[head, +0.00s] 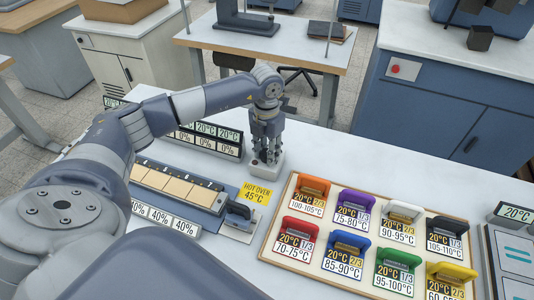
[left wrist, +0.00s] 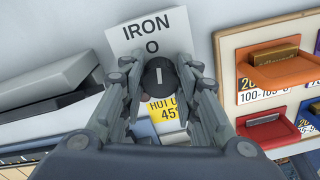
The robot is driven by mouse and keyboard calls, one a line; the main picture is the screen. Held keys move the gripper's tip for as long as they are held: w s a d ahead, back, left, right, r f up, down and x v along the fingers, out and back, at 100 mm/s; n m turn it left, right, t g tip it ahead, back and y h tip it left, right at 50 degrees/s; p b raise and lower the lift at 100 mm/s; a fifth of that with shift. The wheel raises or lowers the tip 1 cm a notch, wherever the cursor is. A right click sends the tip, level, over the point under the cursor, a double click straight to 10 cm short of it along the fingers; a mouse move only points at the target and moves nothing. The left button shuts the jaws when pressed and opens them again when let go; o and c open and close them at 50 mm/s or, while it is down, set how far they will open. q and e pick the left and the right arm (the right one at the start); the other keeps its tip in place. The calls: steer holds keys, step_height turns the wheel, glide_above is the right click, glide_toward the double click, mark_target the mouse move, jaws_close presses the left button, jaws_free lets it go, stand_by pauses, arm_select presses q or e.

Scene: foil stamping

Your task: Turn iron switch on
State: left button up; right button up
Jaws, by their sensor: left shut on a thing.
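The iron switch is a black round knob (left wrist: 158,75) with a white line, on a pale plate (left wrist: 178,30) marked IRON and O. The line stands upright in the left wrist view, toward the O. In the head view the switch's pale base (head: 265,168) shows under my left gripper (head: 266,150), and the knob is mostly hidden by the fingers. In the left wrist view my left gripper (left wrist: 160,92) points down at the plate, its fingers closed on the knob's two sides. My right gripper is not in view.
A wooden tray (head: 285,232) of several coloured, labelled handled blocks lies to the right. A yellow HOT OVEN 45°C label (head: 256,193) and a black-handled tool (head: 239,213) lie nearer. A long box with tan panels (head: 176,188) sits left, near percent displays (head: 208,137).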

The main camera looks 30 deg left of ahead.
arm_select(q)
steer(key=m+b, duration=0.1)
steer(key=m, duration=0.1)
steer(key=m+b, duration=0.1)
steer(key=b, duration=0.1)
steer(key=shift+f+m, duration=0.2)
steer(key=shift+m, duration=0.2)
steer(key=m+b, duration=0.3)
steer(key=m, duration=0.1)
steer(key=m+b, duration=0.3)
steer(key=m, duration=0.1)
steer(key=shift+d+r+m, duration=0.1)
steer(key=shift+m, duration=0.3)
steer(key=shift+r+m+b, duration=0.1)
steer(key=shift+m+b, duration=0.65)
steer(key=shift+m, duration=0.75)
steer(key=o, duration=1.1)
steer(key=shift+s, duration=0.1)
step_height(320, 180, up, 12)
steer(key=shift+r, duration=0.1)
